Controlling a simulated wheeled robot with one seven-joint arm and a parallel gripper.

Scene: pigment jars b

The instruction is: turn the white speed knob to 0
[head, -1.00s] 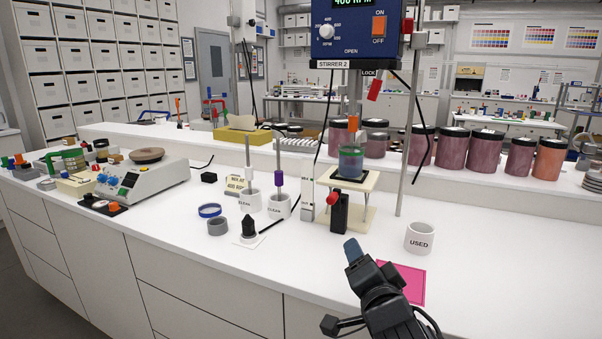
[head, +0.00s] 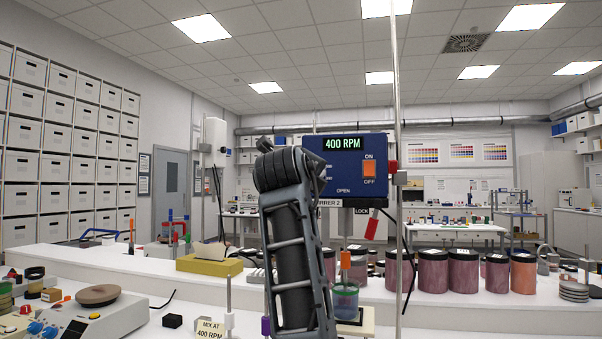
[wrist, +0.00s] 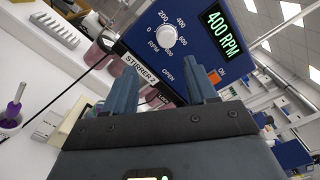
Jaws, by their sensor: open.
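The blue stirrer box (head: 350,170) shows 400 RPM on its green display (head: 342,143). In the head view my arm covers its left part, and the white speed knob is hidden there. In the wrist view the white speed knob (wrist: 166,36) sits on the box face, ringed by numbers from 0 upward, beside the 400 RPM display (wrist: 224,34). My gripper (wrist: 163,85) is open and empty, its two blue fingers apart and pointing toward the box. The knob appears beyond the fingertips, between them in the picture, and apart from them.
An orange ON/OFF switch (head: 369,168) is on the box's right side. A red tag (head: 372,229) hangs below it. A beaker (head: 345,299) stands under the stirrer. A vertical rod (head: 396,120) rises at the right. Several pigment jars (head: 463,270) line the shelf.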

